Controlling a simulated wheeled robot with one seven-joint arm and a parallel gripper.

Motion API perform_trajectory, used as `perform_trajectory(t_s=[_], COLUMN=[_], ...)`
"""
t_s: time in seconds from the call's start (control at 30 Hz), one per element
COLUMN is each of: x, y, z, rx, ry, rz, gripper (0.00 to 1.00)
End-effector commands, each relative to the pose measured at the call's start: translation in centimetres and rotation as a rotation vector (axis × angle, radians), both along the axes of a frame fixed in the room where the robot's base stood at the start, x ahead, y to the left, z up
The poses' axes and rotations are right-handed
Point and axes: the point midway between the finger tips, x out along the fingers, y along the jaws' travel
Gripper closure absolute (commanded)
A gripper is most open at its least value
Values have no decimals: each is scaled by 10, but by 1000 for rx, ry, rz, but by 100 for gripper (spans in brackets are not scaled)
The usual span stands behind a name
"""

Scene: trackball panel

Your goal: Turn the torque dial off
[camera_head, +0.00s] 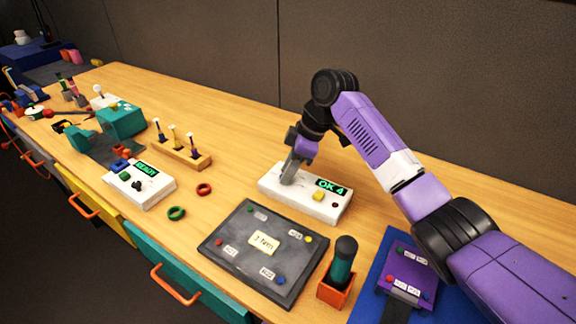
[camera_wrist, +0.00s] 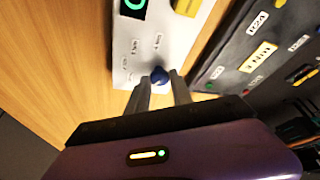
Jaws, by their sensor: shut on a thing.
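The torque dial (camera_wrist: 160,74) is a small dark blue knob on a white box (camera_head: 325,207) with small printed marks around it. The box's green display (camera_head: 331,187) reads "OK 4". My gripper (camera_head: 287,180) points down at the left end of the box. In the wrist view my gripper (camera_wrist: 160,84) has a finger on each side of the dial and is shut on it. In the head view the fingers hide the dial.
A yellow button (camera_head: 318,196) and a small dark red button sit on the same box. Another white box (camera_head: 140,184) reading "READY" stands to the left. A screwdriver holder (camera_head: 335,292) stands front right.

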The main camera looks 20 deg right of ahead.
Motion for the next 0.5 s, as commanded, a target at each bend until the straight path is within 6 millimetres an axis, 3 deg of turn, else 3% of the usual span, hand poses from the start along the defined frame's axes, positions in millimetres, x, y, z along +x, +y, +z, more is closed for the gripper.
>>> perform_trajectory(t_s=[0.5], x=[2], y=[-1], z=[1], rx=[1], ry=[0], rz=[277], gripper=[100])
